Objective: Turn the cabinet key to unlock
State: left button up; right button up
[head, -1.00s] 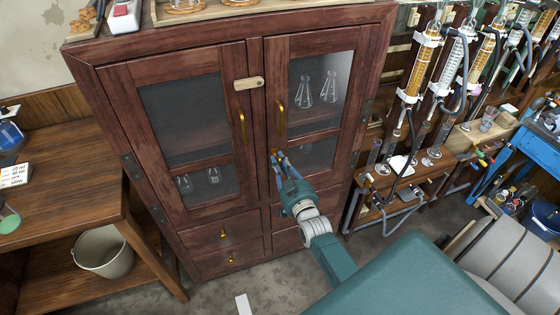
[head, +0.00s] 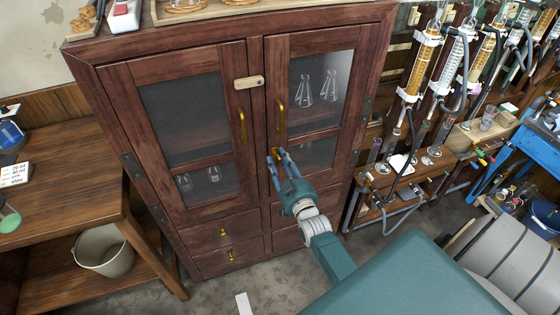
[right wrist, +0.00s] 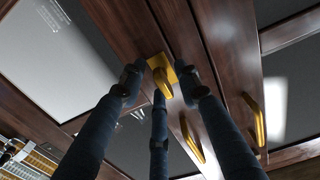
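The tall dark wood cabinet (head: 257,200) has two glazed doors, both shut. The brass key (right wrist: 161,82) sits on a square brass plate (right wrist: 158,63) on the door frame in the right wrist view. In the head view the key shows as a small gold spot (head: 276,153) below the right door's handle, partly hidden by my fingers. My right gripper (head: 276,155) is open. Its three dark blue fingers (right wrist: 160,84) are spread around the key, with gaps visible between fingers and key. My left gripper is not in view.
Brass handles (head: 242,126) (head: 281,118) stand out from both doors. A pale wooden latch (head: 249,83) bridges the doors above them. Glass flasks are inside. A wooden bench (head: 60,180) with a bucket (head: 103,250) stands left, glassware racks (head: 410,95) right.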

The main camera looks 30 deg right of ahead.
jog(key=v, duration=1.2)
jog(key=shift+r, duration=0.1)
dwell(0.7)
